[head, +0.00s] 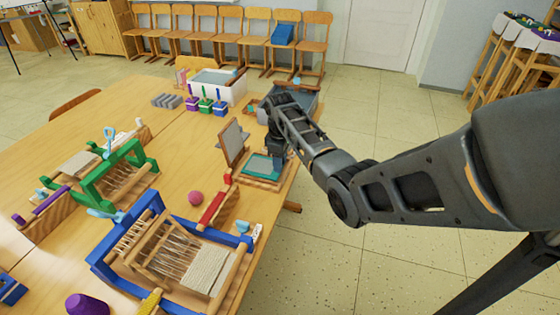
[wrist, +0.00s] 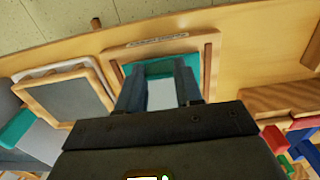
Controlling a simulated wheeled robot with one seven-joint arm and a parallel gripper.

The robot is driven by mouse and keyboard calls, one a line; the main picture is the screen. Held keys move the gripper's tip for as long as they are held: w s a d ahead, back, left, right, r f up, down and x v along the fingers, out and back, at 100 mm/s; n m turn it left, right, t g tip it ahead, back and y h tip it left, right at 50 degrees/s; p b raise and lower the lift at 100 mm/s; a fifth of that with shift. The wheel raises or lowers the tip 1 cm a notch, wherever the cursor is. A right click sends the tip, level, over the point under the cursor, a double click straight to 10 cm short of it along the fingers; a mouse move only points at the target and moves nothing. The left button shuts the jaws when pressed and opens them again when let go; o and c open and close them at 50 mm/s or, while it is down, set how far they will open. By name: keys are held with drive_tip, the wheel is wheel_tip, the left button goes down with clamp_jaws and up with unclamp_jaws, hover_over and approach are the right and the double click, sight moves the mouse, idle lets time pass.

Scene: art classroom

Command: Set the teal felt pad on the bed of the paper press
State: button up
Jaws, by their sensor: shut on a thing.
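The teal felt pad (wrist: 160,68) is between my gripper's fingers (wrist: 161,78) in the wrist view, within the wooden frame of the paper press (wrist: 201,42). My gripper is shut on it, pointing down. A paler surface shows between the fingers. In the head view, the press (head: 262,183) lies near the table's right edge, with its framed grey lid (head: 235,142) raised on the left. My gripper (head: 277,158) is low over its bed, where teal shows. I cannot tell whether the pad rests fully on the bed.
The floor to the right is clear.

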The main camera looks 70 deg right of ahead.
idle(0.4)
drive_tip(key=o, duration=1.1)
wheel_tip(320, 180, up, 8)
drive_tip(key=shift+f, duration=0.1)
idle(0.5)
